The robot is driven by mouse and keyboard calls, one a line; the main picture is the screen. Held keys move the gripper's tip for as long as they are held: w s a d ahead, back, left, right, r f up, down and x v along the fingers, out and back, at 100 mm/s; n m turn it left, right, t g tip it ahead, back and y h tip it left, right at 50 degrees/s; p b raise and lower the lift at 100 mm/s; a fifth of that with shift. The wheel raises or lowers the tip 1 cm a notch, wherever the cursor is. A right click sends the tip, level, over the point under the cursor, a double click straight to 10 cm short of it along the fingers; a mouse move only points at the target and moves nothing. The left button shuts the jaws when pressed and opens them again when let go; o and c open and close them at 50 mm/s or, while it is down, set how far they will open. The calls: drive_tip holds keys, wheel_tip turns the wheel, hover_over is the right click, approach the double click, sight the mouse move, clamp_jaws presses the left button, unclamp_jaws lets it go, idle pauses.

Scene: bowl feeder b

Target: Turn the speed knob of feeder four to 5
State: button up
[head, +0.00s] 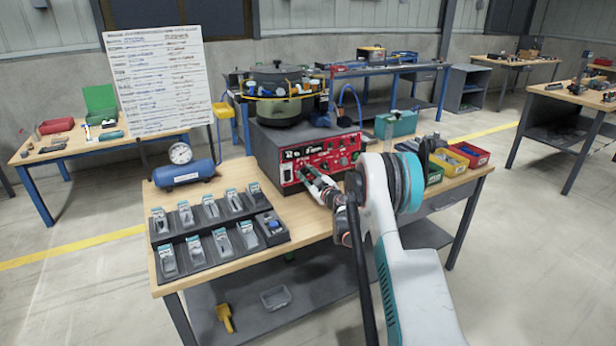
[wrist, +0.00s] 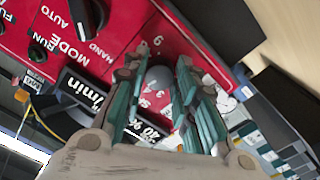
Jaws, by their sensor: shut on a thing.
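The red control panel (head: 338,152) is on the front of the grey feeder cabinet below the dark bowl. My gripper (head: 313,178) reaches it at its lower part. In the wrist view my gripper (wrist: 157,78) has its two teal-padded fingers on either side of a grey rounded knob (wrist: 158,77), shut on it. A few digits show around the knob, among them what looks like a 9 above. The fingers hide much of the scale, and I cannot read the knob's setting. A dark display (wrist: 85,98) ending in "/min" is beside it.
The panel also has a black MODE switch (wrist: 87,15) marked AUTO and HAND. A black tray rack (head: 215,232) with several parts stands at the left of the bench, near a blue tank with a gauge (head: 183,170). Coloured bins (head: 470,154) stand at the right.

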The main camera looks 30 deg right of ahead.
drive_tip(key=o, duration=1)
drive_tip(key=shift+f, duration=0.1)
drive_tip(key=shift+o, duration=0.2)
drive_tip(key=s, duration=1.2)
drive_tip(key=shift+d, duration=0.2)
